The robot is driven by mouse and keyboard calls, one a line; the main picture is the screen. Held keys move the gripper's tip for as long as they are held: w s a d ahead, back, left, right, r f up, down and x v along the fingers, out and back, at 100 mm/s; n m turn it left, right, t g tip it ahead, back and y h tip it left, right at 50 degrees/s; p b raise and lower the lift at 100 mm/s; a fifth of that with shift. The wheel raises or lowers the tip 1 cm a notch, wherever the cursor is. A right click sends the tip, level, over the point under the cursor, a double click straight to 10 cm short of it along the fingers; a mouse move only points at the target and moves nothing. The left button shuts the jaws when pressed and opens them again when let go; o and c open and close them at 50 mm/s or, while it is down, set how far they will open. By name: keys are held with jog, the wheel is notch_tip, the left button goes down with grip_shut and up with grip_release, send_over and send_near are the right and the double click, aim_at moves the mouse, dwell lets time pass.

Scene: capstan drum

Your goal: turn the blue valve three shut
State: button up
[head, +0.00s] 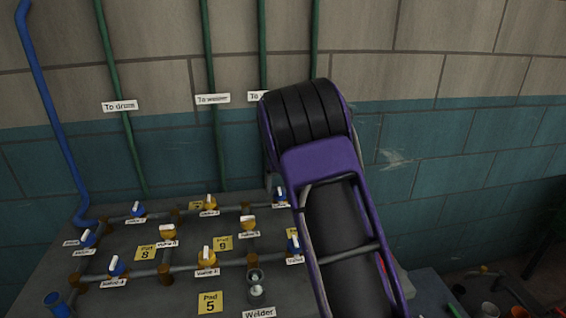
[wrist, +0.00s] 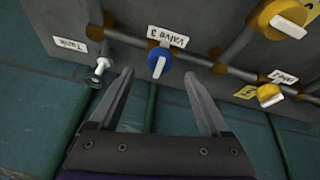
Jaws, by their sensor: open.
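In the wrist view, the blue valve three (wrist: 158,60) has a white handle pointing toward my gripper. Its label, "Valve 3" (wrist: 167,36), reads upside down. My gripper (wrist: 158,80) is open and empty. Its two fingertips stand on either side of the valve's line, a little short of it; I see no contact. In the head view, a blue valve (head: 280,193) at the panel's back edge, beside my arm, appears to be valve three. Its label is partly hidden. My arm hides the gripper there.
Yellow valve two (wrist: 269,95) and another yellow valve (wrist: 284,16) sit to the right in the wrist view. A small metal tap (wrist: 98,70) by the "Tank" label (wrist: 73,45) is left of my gripper. Green pipes (head: 215,110) run up the wall behind the panel.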

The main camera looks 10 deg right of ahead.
jog(key=v, duration=1.3)
jog(key=shift+s, duration=0.1)
